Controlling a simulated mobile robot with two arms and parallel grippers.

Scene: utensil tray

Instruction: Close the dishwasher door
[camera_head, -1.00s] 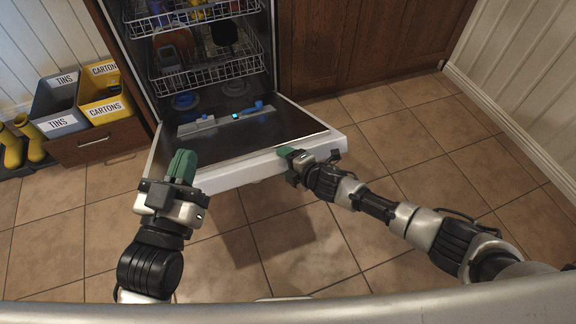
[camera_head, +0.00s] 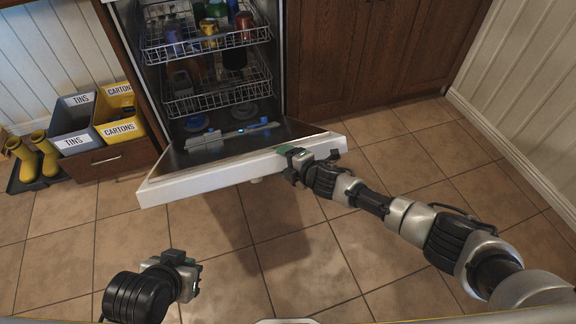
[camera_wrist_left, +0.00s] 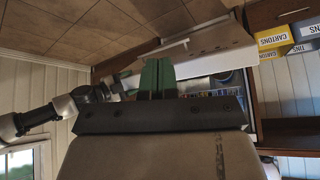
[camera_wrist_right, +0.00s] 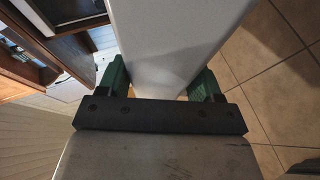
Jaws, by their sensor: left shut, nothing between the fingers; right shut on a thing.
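The dishwasher door (camera_head: 235,177) hangs partly open, tilted up, its white outer face turned towards me. My right gripper (camera_head: 298,158) is shut on the door's upper edge near its right corner. In the right wrist view, the white door panel (camera_wrist_right: 170,45) lies between the green fingers (camera_wrist_right: 160,85). My left gripper (camera_head: 190,270) is low at the left, in front of the door and apart from it. In the left wrist view, its green fingers (camera_wrist_left: 157,78) are together and empty. Its fingertips are mostly hidden in the head view.
Inside the dishwasher, the upper rack (camera_head: 200,45) holds colourful cups and the lower rack (camera_head: 220,97) also holds items. Labelled bins (camera_head: 122,128) and yellow boots (camera_head: 38,157) stand at the left. The tiled floor (camera_head: 270,240) before the door is clear.

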